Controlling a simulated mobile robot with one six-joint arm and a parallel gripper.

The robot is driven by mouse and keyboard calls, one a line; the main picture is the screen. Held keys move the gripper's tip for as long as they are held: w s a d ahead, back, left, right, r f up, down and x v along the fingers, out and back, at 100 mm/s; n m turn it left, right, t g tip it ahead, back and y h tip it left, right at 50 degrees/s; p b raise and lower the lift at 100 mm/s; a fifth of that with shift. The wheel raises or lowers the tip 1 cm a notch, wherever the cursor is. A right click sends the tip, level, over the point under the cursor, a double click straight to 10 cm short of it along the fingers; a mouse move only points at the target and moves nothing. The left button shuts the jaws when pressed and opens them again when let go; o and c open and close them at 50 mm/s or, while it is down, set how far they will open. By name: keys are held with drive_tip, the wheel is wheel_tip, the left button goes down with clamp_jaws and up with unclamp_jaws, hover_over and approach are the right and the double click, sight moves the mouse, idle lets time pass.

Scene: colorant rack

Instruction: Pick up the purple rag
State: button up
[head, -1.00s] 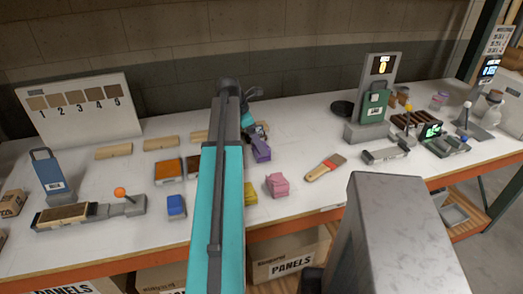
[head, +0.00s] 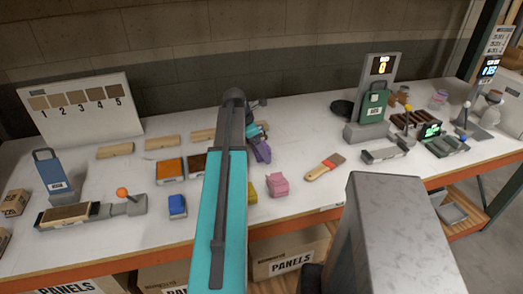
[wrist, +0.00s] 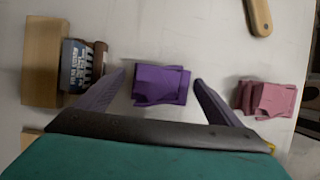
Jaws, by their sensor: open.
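The purple rag (wrist: 161,85) is a folded cloth lying flat on the white bench. In the wrist view it sits between the two fingers of my gripper (wrist: 160,77), with gaps on both sides. My gripper is open and empty. In the head view the purple rag (head: 262,152) shows just right of my teal arm, and most of the gripper is hidden behind the arm.
A pink rag (wrist: 268,98) lies right of the gripper. A wooden block (wrist: 45,62) and a labelled item (wrist: 77,65) lie close to the left finger. A brush (head: 325,168) lies further right. A yellow rag (head: 249,192) is partly hidden by my arm.

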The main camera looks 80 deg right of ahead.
drive_tip(key=c, duration=1.1)
drive_tip(key=shift+r, duration=0.1)
drive_tip(key=shift+c, duration=0.2)
drive_tip(key=shift+r+b, duration=1.05)
drive_tip(key=shift+r, duration=3.85)
drive_tip(key=o, duration=0.4)
drive_tip(key=c, duration=0.3)
drive_tip(key=shift+w, duration=0.1)
